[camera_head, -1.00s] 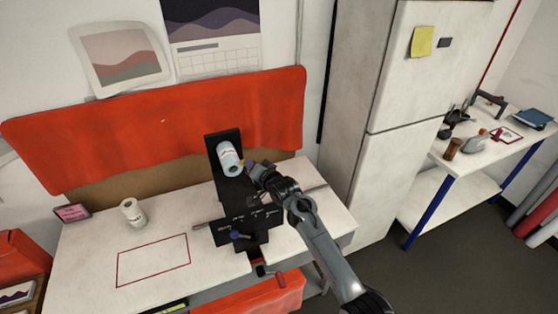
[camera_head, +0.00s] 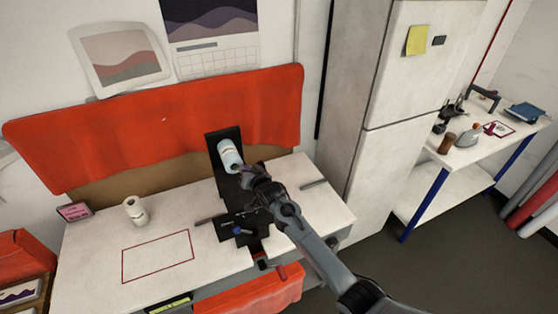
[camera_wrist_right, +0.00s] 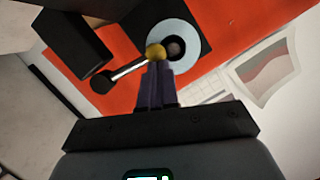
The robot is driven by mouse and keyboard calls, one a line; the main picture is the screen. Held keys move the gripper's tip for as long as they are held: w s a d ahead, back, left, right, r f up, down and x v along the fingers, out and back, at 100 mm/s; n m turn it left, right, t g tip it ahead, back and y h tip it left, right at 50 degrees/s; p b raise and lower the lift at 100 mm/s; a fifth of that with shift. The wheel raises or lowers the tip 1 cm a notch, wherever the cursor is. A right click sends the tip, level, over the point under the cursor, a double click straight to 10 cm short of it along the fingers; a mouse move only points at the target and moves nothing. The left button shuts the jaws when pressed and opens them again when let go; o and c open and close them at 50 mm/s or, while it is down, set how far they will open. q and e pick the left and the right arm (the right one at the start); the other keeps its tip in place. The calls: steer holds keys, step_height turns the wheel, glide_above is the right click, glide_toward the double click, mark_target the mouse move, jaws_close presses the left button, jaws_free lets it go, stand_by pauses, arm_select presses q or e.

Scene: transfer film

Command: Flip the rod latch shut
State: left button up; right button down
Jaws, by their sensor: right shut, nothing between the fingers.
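A black machine (camera_head: 222,143) stands on the workbench and bears a light blue film roll (camera_head: 229,156). In the right wrist view the roll's ring-shaped end (camera_wrist_right: 184,35) faces me. The rod latch (camera_wrist_right: 128,68) is a silver rod running from a black pivot to a yellow knob (camera_wrist_right: 155,52), which overlaps the roll's end. My right gripper (camera_head: 247,172) is beside the roll's right end. Its fingers (camera_wrist_right: 156,68) are shut and empty, with tips right at the knob; I cannot tell whether they touch it. My left gripper is out of view.
A red-outlined rectangle there is clear. An orange cloth (camera_head: 150,125) hangs behind. A tall white cabinet (camera_head: 365,110) stands at right.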

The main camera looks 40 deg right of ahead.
steer(key=shift+r, duration=0.1)
stand_by(0.3)
steer(key=shift+s+r+p, duration=0.2)
steer(key=shift+r+p, duration=0.2)
steer(key=shift+p, duration=0.15)
steer(key=r+p+v, duration=0.1)
steer(key=r+v, duration=0.1)
steer(key=v, duration=1)
steer(key=shift+d, duration=0.35)
steer(key=shift+w, duration=0.1)
